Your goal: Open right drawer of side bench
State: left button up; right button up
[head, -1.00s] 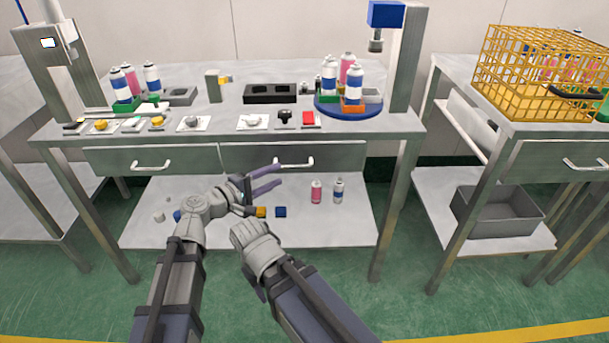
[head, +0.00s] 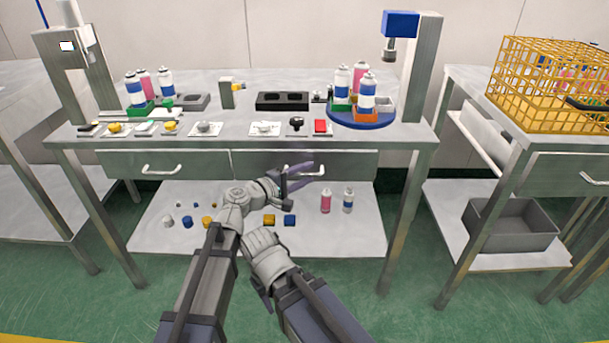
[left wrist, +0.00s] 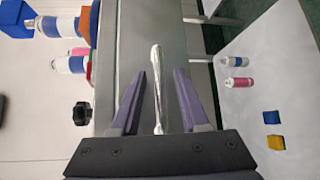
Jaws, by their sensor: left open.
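The bench in front of me has two drawers side by side under its top, both flush. The right drawer (head: 352,164) has a silver bar handle (head: 316,174). My left gripper (head: 297,178), with purple fingers, is at this handle and partly covers it and the drawer front. In the left wrist view the handle (left wrist: 156,82) lies between the two open fingers (left wrist: 158,74), with a gap on each side. My right arm is folded low in front of the bench, and its fingers do not show.
The left drawer (head: 180,164) is beside it. Cans, a blue turntable (head: 361,119) and small parts stand on the bench top. The lower shelf (head: 345,235) holds two cans and coloured blocks. A second bench with a yellow wire basket (head: 550,80) stands at right.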

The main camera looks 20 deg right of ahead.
pick_arm(q)
grip_shut()
dwell(1.4)
